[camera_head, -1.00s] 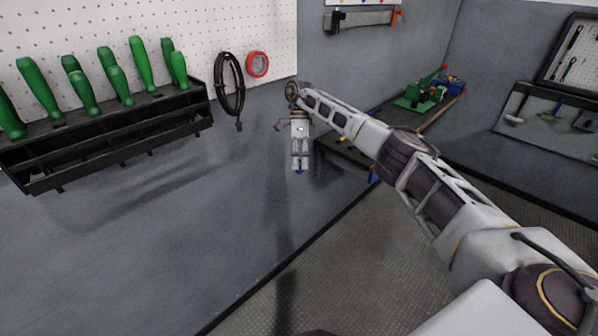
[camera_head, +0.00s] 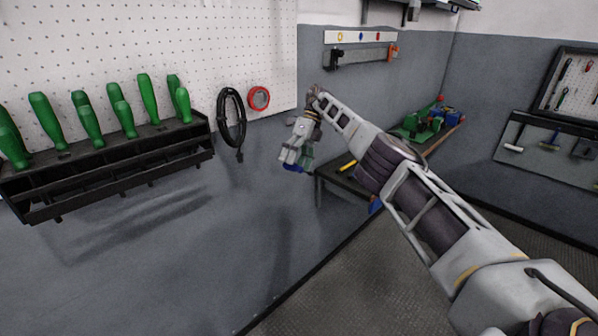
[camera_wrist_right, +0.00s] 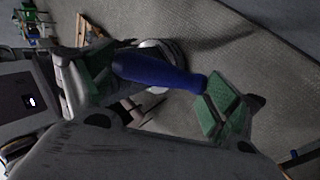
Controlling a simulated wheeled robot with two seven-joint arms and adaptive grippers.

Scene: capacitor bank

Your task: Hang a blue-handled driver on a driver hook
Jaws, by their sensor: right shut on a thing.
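My right gripper (camera_head: 290,164) hangs in front of the grey lower wall, tilted down and to the left. It is shut on a blue-handled driver; in the right wrist view the blue handle (camera_wrist_right: 160,72) lies between the green finger pads (camera_wrist_right: 222,105). Only the handle shows clearly; I cannot make out the shaft. In the head view a little blue (camera_head: 294,168) shows at the fingertips. I cannot tell which fitting is the driver hook. My left gripper is out of view.
A black rack (camera_head: 110,165) holds several green-handled tools (camera_head: 148,98) on the left wall. A black cable coil (camera_head: 231,117) and a red tape roll (camera_head: 259,98) hang beside it. A workbench (camera_head: 345,178) stands behind my right gripper. The lower left wall is bare.

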